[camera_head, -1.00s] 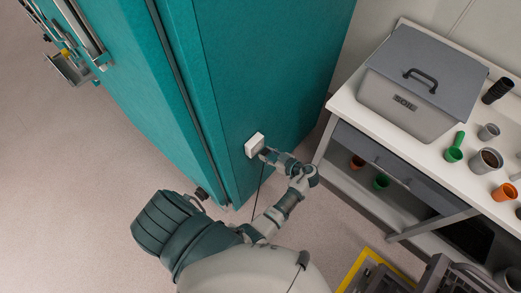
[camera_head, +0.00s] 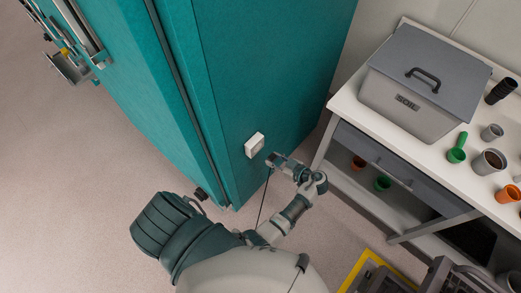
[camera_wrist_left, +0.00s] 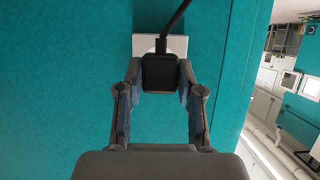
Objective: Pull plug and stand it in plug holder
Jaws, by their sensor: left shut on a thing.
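The white socket box (camera_head: 254,145) is on the side of the teal chamber. My left gripper (camera_head: 272,159) is just right of the socket box, with a gap between them. In the left wrist view, my left gripper (camera_wrist_left: 160,80) is shut on the black plug (camera_wrist_left: 160,75), with a finger on each side. The white socket box (camera_wrist_left: 143,43) shows behind the plug. A black cord (camera_wrist_left: 179,16) leaves the plug; in the head view the cord (camera_head: 263,200) hangs below the gripper. I cannot make out a plug holder. My right gripper is not in view.
The teal chamber (camera_head: 270,60) stands left of a white bench (camera_head: 455,158). The bench holds a grey soil bin (camera_head: 405,100), a green scoop (camera_head: 457,150) and several pots. Free floor (camera_head: 75,190) lies at the left. A yellow-edged item (camera_head: 352,270) is at lower right.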

